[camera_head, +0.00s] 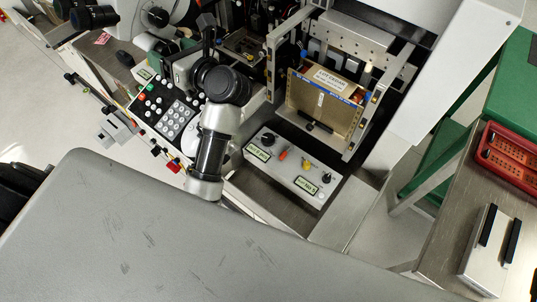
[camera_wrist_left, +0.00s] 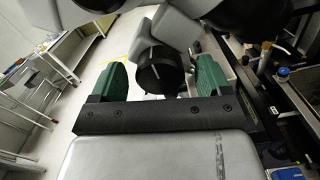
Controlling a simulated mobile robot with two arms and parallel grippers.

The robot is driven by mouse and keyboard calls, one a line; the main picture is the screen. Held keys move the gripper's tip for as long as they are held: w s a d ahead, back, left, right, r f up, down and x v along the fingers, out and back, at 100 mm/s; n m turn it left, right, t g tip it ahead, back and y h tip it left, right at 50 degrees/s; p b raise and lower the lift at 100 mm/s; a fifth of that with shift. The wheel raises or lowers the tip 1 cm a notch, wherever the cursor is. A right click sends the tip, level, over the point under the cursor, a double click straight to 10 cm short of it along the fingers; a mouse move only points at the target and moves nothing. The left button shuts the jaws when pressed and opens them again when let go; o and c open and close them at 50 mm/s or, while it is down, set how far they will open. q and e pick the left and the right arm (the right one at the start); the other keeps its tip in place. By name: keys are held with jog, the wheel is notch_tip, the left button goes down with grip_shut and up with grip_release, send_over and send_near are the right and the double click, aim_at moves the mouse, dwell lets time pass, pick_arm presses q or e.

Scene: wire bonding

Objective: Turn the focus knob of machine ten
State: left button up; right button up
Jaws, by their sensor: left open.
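A grey control box (camera_head: 290,165) with black knobs and two small displays sits at the front of a bonding machine in the head view. Its left black knob (camera_head: 267,139) and right black knob (camera_head: 326,178) stand clear of any gripper. The lettering is too small to tell which knob is the focus knob of machine ten. My right gripper is not in view.
A keypad panel (camera_head: 165,113) is left of my grey arm link with its black joint. A tan plate with a label (camera_head: 325,105) stands in the machine frame. A red tray (camera_head: 510,150) is on the right table. Floor is clear at the left.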

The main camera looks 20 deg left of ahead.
pick_arm(q)
jog(key=n, duration=0.3)
jog(key=shift+n+b, duration=0.35)
jog(key=shift+n, duration=0.05)
jog(key=s+d+r+m+t+h+b, duration=0.15)
jog(key=d+m+t+h, duration=0.45)
jog(key=d+m+t, duration=0.65)
jog(key=d+r+m+t+h+b, duration=0.25)
jog(key=d+m+t+h, duration=0.45)
jog(key=m, duration=1)
jog(key=s+d+f+m+g+h, duration=0.2)
jog(key=f+m+g+h, duration=0.3)
jog(key=f+m, duration=0.5)
jog(key=s+d+f+m+g+h, duration=0.2)
jog(key=f+m+g+h, duration=0.3)
jog(key=f+m, duration=0.6)
jog(key=shift+s+d+f+g, duration=0.45)
jog(key=shift+d+g, duration=0.25)
jog(key=shift+g, duration=0.55)
jog(key=shift+f, duration=0.1)
